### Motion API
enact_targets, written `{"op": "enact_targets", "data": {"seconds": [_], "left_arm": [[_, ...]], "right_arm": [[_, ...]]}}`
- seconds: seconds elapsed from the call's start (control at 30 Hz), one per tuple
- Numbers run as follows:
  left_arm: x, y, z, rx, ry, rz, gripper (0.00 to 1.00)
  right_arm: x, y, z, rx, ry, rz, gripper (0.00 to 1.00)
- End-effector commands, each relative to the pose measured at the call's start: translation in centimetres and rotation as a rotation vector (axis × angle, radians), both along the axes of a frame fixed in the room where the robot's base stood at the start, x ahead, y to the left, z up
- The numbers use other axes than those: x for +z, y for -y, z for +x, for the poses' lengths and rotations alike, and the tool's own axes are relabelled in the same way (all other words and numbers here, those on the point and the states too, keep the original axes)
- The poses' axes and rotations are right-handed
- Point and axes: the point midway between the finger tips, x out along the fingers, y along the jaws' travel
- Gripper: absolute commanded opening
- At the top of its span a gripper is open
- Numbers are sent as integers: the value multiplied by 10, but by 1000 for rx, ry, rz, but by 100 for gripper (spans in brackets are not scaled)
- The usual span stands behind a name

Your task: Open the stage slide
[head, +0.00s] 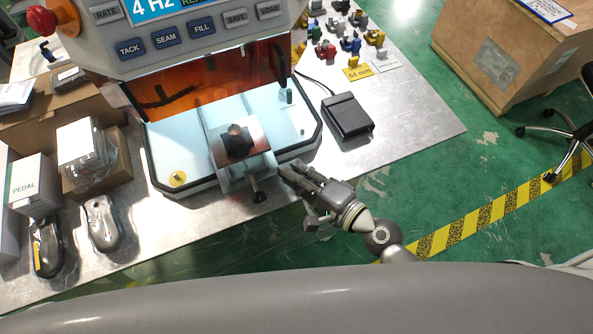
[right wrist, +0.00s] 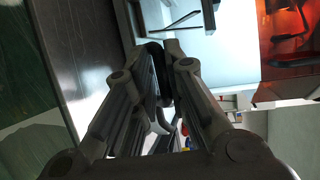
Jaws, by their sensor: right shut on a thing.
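The stage slide (head: 222,150) is a silver plate on rails at the front of the machine's pale blue bed. A dark round clamp (head: 236,140) sits on it, and a black-tipped lever (head: 258,196) sticks out below its front. My right gripper (head: 285,170) is at the right end of the slide's front edge. In the right wrist view its fingers (right wrist: 160,52) are closed together at the tips with something dark between them; the fingers mostly hide the held part, which seems to belong to the slide. My left gripper is not in view.
The machine bed (head: 180,150) lies beneath an orange window (head: 180,88) and a button panel. A black foot pedal (head: 347,116) with a cable lies right of the machine. Boxes (head: 32,185) and two grey handheld devices (head: 102,222) stand left. Coloured parts sit at the back right.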

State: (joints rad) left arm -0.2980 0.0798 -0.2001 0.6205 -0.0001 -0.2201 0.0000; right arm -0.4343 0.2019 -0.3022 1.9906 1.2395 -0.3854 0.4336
Motion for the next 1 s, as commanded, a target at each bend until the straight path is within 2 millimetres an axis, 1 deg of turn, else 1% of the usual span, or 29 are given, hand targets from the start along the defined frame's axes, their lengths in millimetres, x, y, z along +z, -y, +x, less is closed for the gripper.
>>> {"op": "enact_targets", "data": {"seconds": [0.03, 0.07, 0.1, 0.2, 0.5, 0.63, 0.73, 1.0], "left_arm": [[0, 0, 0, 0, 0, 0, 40], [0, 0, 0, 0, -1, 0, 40], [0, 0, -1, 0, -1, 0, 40], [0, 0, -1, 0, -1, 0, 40], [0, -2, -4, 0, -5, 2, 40], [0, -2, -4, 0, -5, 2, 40], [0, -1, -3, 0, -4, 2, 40], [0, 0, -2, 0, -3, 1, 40]], "right_arm": [[5, 0, 2, -4, 9, 6, 0], [5, 0, 2, -4, 9, 6, 0], [5, 0, 2, -4, 9, 6, 19], [5, 0, 2, -4, 8, 6, 31], [2, 1, 1, -2, 3, 2, 32], [2, 6, -5, -2, 2, -1, 32], [4, 14, -15, 0, 1, -3, 32], [13, 45, -51, -1, -1, 1, 32]]}}
